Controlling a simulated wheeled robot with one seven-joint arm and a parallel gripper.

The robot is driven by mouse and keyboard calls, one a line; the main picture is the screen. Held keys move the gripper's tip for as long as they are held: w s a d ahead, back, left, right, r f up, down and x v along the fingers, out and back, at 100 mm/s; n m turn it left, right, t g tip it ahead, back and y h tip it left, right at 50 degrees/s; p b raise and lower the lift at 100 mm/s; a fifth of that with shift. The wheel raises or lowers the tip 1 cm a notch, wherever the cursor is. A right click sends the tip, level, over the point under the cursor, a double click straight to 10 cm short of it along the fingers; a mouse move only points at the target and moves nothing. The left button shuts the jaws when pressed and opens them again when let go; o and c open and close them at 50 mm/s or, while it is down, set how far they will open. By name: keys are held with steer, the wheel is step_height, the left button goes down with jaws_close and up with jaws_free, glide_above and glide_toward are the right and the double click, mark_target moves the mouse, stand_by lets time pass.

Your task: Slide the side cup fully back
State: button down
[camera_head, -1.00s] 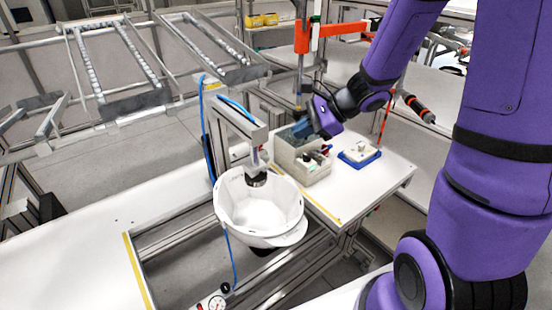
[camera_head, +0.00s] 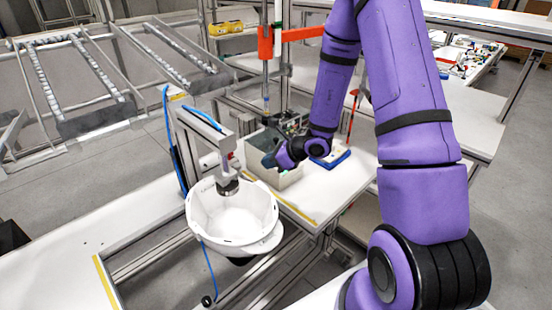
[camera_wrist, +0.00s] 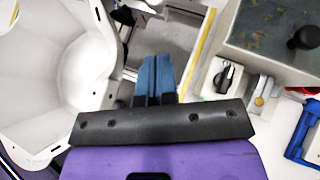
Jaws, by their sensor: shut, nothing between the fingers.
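A white helmet shell (camera_head: 232,215) hangs open side up in a frame below a metal press arm; it also fills the left of the wrist view (camera_wrist: 45,70). A dark round cup (camera_head: 228,186) on the press arm sits inside its back rim. A small red-tipped part (camera_head: 234,162) shows beside it; I cannot tell which of these is the side cup.
A blue hose (camera_head: 166,130) runs along the fixture post.

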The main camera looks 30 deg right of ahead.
steer(key=r+x, duration=0.1)
steer(key=x, duration=0.7)
steer(key=shift+w+a+r, duration=0.25)
steer(key=shift+w+a, duration=0.15)
steer(key=w, duration=0.1)
steer(key=w+a, duration=0.1)
steer(key=w, duration=0.1)
steer(key=shift+w+r, duration=0.15)
steer(key=shift+w, duration=0.1)
steer(key=shift+d, duration=0.1)
